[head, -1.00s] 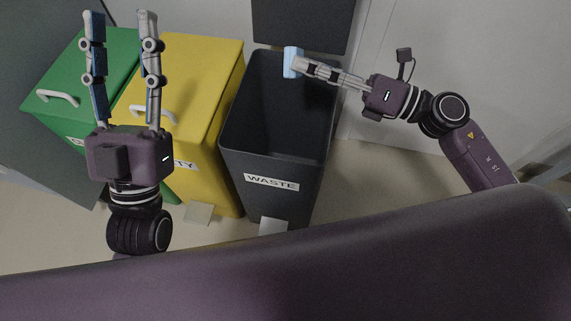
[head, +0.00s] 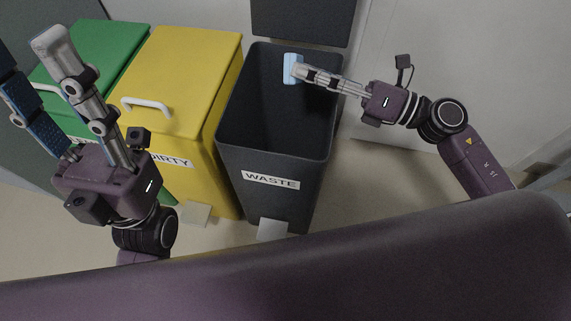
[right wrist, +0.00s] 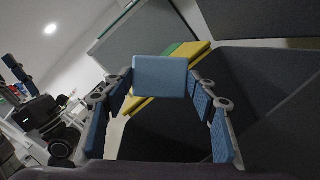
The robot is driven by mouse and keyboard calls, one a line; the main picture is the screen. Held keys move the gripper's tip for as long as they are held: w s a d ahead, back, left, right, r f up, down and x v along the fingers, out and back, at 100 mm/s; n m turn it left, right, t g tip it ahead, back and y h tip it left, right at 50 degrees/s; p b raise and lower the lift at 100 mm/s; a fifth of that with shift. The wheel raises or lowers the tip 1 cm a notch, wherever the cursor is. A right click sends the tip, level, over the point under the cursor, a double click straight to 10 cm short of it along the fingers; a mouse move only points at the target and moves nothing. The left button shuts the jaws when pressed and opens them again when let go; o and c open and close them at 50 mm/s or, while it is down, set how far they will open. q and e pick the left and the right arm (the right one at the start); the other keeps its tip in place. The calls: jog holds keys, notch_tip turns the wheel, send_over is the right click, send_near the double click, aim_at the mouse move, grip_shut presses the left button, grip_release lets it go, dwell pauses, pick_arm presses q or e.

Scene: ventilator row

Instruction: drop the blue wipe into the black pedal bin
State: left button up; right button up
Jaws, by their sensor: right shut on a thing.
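The blue wipe (head: 292,69) is a small light-blue block in the head view. My right gripper (head: 301,72) is shut on it, and both are over the open mouth of the black pedal bin (head: 231,135), near its back right. In the right wrist view the wipe (right wrist: 160,76) sits between the two fingertips of my right gripper (right wrist: 161,82). The bin's front label reads WASTE and its lid (head: 302,20) stands up at the back. My left gripper (head: 27,58) is open and empty at the left, its fingers wide apart.
A yellow bin (head: 187,75), labelled DIRTY, stands closed directly left of the black bin. A closed green bin (head: 97,50) stands farther left. A grey pedal (head: 272,229) sticks out at the black bin's foot. Clear floor (head: 375,165) lies to its right.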

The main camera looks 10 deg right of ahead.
jog(key=shift+f, duration=0.2)
jog(key=o, duration=1.1)
jog(key=v, duration=1.2)
